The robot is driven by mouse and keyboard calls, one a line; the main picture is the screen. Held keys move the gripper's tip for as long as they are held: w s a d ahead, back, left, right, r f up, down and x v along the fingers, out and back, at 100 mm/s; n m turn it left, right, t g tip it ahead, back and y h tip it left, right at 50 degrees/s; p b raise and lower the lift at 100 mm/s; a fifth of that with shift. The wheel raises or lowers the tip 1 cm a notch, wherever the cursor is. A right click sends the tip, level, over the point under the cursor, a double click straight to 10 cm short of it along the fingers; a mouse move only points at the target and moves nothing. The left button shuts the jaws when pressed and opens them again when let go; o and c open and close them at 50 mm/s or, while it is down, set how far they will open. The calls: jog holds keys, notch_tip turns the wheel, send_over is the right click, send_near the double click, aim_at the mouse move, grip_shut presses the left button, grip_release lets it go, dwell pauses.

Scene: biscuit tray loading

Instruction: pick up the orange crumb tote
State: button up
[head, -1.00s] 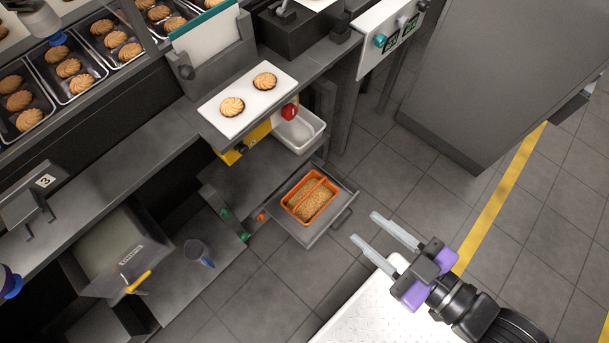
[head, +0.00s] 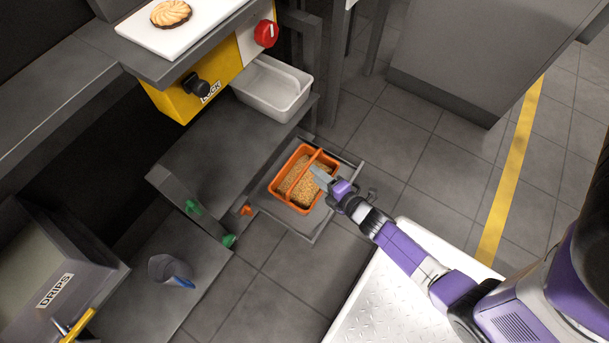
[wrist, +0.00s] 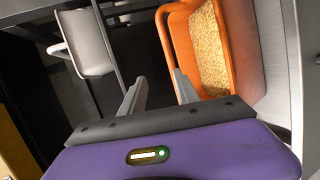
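The orange crumb tote (head: 276,182) sits on a pulled-out grey shelf or drawer (head: 262,196). It is filled with golden crumbs and has an orange bar across its top. My gripper (head: 320,175) is at the tote's right side in the head view. In the wrist view my gripper (wrist: 160,95) has its two fingers spread apart. One finger is close to the tote's near wall and the other is over a dark gap outside it. The tote (wrist: 243,40) fills the upper right there. I cannot tell whether a finger touches it.
A white bin (head: 270,88) stands on the grey cabinet top behind the tote, below a yellow box with a red knob (head: 266,34). Tiled floor right of the drawer is clear.

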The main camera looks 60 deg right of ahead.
jog(key=f+b+x, duration=0.2)
jog(key=b+x, duration=0.2)
jog(key=x, duration=0.6)
jog(key=shift+f+n, duration=0.2)
jog(key=shift+n, duration=0.2)
jog(key=shift+a, duration=0.1)
grip_shut()
dwell(0.8)
